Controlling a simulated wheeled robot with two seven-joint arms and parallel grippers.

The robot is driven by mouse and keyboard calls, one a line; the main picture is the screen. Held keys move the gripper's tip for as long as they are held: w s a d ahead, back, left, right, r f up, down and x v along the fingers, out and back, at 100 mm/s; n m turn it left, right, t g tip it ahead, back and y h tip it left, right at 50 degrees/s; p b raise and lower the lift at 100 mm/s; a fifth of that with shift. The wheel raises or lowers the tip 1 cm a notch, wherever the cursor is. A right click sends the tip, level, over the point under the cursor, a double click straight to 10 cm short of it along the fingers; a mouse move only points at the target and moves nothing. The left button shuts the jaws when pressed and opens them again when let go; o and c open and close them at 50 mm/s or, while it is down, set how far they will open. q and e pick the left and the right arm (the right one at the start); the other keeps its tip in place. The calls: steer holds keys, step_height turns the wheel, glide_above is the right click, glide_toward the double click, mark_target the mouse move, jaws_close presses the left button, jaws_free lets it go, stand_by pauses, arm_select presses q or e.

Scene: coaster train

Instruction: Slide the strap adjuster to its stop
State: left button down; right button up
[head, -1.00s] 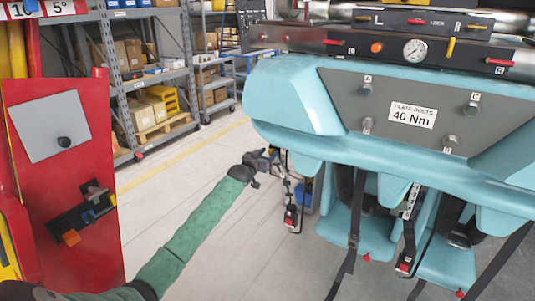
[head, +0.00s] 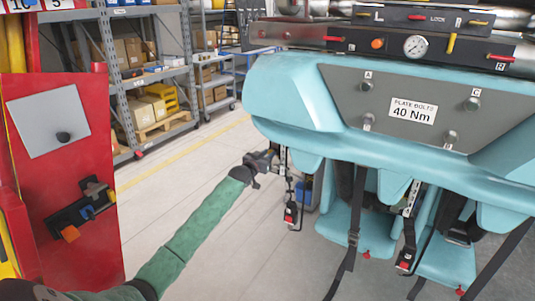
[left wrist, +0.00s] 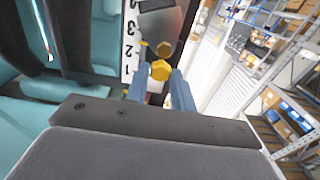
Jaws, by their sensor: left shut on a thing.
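My left gripper (head: 273,158) reaches the left side of the teal coaster car, beside a white numbered scale strip (head: 283,160). In the left wrist view, its two blue fingers (left wrist: 160,84) are shut on the strap adjuster, whose yellow knob (left wrist: 160,70) shows between the fingertips. The scale strip (left wrist: 130,45) runs just left of the fingers, with the figures 3, 2 and 1 showing. A grey part with a second yellow piece (left wrist: 164,49) lies just beyond the knob. The fingers hide part of the adjuster. My right gripper is out of view.
The teal car (head: 290,95) overhangs the seats and hanging black straps (head: 353,215). A red-buttoned buckle (head: 290,212) hangs below my left gripper. A red cabinet (head: 60,190) stands at left and shelves (head: 150,70) behind. The floor between is clear.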

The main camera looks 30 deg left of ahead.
arm_select(q)
step_height(320, 180, down, 4)
steer(key=shift+f+b, duration=0.1)
steer(key=shift+b, duration=0.45)
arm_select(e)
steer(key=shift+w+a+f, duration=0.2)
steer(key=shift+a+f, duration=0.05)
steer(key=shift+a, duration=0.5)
arm_select(q)
steer(key=c, duration=1.2)
jaws_free()
steer(key=s+b, duration=0.1)
steer(key=s, duration=0.6)
steer(key=shift+s+b, duration=0.3)
steer(key=shift+s, duration=0.1)
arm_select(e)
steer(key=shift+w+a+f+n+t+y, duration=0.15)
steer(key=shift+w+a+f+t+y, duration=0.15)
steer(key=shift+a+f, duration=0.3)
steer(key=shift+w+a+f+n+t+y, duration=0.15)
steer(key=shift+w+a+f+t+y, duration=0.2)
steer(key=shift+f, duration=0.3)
